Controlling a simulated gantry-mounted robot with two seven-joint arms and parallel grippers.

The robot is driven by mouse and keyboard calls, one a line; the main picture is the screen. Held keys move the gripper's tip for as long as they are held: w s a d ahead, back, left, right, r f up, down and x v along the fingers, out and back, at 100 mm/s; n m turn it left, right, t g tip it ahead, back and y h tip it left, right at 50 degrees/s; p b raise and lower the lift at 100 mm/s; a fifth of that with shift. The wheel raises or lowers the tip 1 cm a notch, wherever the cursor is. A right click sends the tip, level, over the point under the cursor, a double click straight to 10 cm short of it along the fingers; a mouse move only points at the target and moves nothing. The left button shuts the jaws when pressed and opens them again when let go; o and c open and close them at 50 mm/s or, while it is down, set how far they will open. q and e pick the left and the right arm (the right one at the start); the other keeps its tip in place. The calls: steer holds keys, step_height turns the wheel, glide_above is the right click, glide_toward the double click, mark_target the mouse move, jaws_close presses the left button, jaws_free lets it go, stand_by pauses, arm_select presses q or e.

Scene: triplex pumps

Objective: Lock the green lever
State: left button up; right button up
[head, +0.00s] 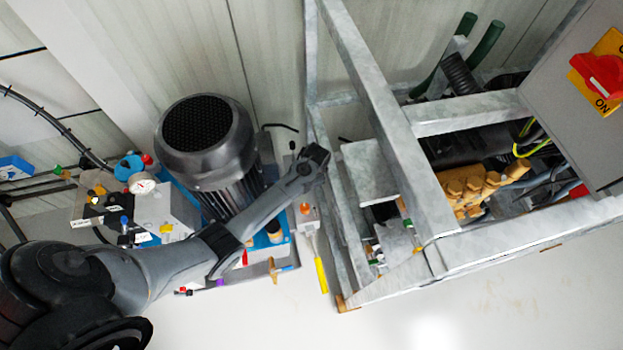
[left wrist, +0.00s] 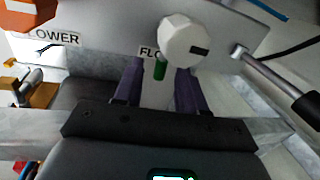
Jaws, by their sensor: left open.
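A small green lever (left wrist: 160,69) shows in the left wrist view, just below a white faceted knob (left wrist: 186,40) on a grey panel. My left gripper (left wrist: 158,84) is open, with its two purple fingers on either side of the green lever in the picture. I cannot tell whether either finger touches it. In the head view my left gripper (head: 312,158) is by the left side of the grey metal frame, and I cannot make out the green lever there. My right gripper is not in view.
The grey frame (head: 385,95) stands right of my left gripper in the head view. A dark ribbed motor (head: 205,140) stands to its left. A black-tipped rod (left wrist: 275,80) sticks out right of the knob. A red switch (head: 601,75) is at far right.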

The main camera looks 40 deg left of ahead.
arm_select(q)
jaws_close()
stand_by(0.3)
steer(key=shift+w+a+r+n+p, duration=0.15)
steer(key=shift+n+p, duration=0.15)
steer(key=shift+p, duration=0.15)
steer(key=shift+w+a+n+g+p, duration=0.15)
steer(key=shift+a+n+g+p, duration=0.15)
steer(key=shift+n+p, duration=0.6)
steer(key=shift+w+a+n+g+p, duration=0.1)
steer(key=shift+a+n+g+p, duration=0.2)
steer(key=shift+n, duration=0.55)
steer(key=shift+w+a+n+p, duration=0.1)
steer(key=shift+a+n, duration=0.25)
steer(key=shift+n, duration=0.5)
steer(key=shift+f, duration=0.2)
